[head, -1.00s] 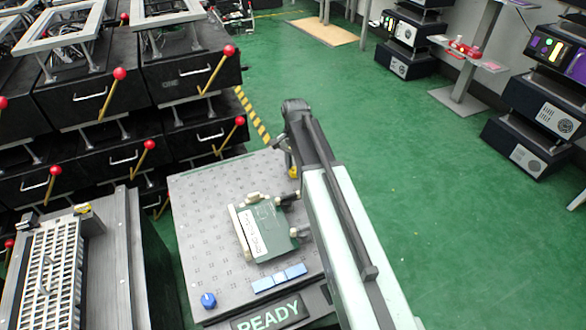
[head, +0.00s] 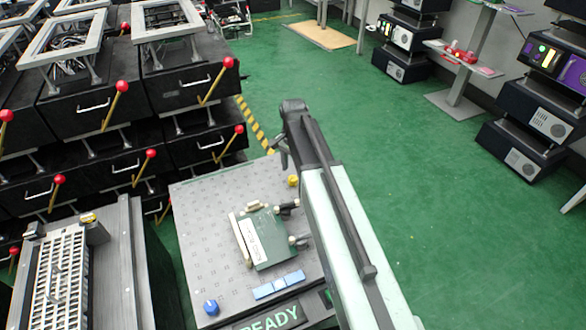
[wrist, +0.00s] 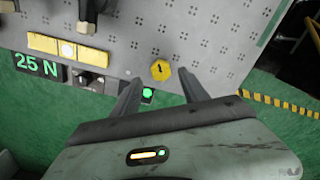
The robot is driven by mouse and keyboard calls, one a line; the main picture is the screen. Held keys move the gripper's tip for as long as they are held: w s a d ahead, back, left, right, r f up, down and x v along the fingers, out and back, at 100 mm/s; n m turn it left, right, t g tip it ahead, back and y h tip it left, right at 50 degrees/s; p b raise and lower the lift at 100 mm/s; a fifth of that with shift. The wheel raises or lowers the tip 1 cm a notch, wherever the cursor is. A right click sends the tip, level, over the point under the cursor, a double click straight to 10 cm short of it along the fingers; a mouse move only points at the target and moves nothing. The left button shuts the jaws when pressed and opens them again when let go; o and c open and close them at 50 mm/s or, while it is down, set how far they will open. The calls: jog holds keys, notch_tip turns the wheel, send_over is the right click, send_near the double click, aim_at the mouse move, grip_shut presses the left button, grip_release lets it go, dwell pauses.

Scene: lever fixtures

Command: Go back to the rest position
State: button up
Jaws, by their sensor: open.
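My gripper (wrist: 160,90) is open and empty in the wrist view, its two dark fingers apart. A yellow knob (wrist: 161,70) on a grey perforated panel (wrist: 150,30) shows just beyond and between the fingertips; I cannot tell the exact gap. In the head view my arm reaches up from the bottom right, and its dark end (head: 283,150) is at the panel's (head: 205,230) far right corner. The fingertips are hard to make out there.
Black drawers with red-tipped yellow levers (head: 217,82) stand left. Black machines (head: 535,120) stand right. Green floor (head: 420,190) between is clear.

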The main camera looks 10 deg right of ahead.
notch_tip(320, 180, up, 4)
jog(key=shift+f+p, duration=0.15)
jog(key=shift+p, duration=1)
jog(key=shift+f, duration=0.1)
jog(key=shift+s, duration=0.4)
jog(key=s+n, duration=1)
jog(key=s, duration=0.4)
notch_tip(320, 180, up, 26)
jog(key=p, duration=2.6)
jog(key=shift+a, duration=0.25)
jog(key=shift+w, duration=0.1)
